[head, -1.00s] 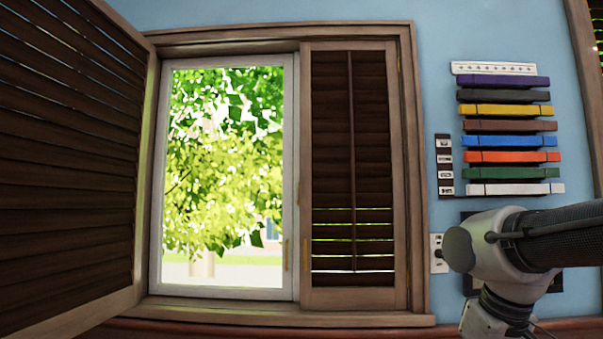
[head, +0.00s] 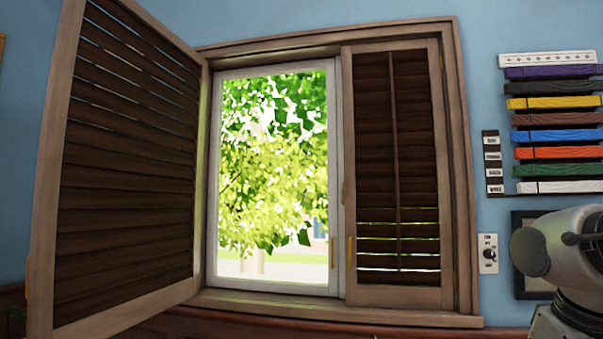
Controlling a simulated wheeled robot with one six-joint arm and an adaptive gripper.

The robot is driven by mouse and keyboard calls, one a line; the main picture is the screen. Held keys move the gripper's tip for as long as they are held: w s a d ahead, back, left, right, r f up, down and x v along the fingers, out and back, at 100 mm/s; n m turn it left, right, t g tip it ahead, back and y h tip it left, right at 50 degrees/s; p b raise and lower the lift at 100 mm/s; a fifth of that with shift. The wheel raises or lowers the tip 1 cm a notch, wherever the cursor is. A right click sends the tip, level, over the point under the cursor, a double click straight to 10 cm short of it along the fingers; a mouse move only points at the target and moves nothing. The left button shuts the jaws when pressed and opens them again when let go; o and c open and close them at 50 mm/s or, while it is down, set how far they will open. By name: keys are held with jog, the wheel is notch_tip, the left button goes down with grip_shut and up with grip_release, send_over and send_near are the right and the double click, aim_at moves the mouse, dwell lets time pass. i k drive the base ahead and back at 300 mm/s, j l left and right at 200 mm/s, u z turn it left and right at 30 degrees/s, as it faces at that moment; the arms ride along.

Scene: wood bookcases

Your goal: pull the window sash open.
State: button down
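The window sash (head: 335,180) has a white frame around a clear pane and sits in the left half of the wooden window frame (head: 465,190). It looks closed; trees and bright light show through the glass. A small brass-coloured handle (head: 332,252) is low on its right side. The left louvred shutter (head: 125,175) is swung open into the room. The right louvred shutter (head: 398,170) is shut and covers the right half. My gripper is not in view; only part of my arm shows at the lower right, apart from the window.
A rack of coloured belts (head: 555,120) hangs on the blue wall at the right. A switch plate (head: 488,254) is below it, left of my arm. The open left shutter juts out at the left. A wooden sill (head: 330,308) runs under the window.

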aim_at(332, 289)
jog(key=i+l+u, duration=0.15)
jog(key=i+u, duration=0.15)
jog(key=i, duration=0.15)
jog(key=i+l+u, duration=0.2)
jog(key=i+u, duration=0.15)
jog(key=i, duration=0.05)
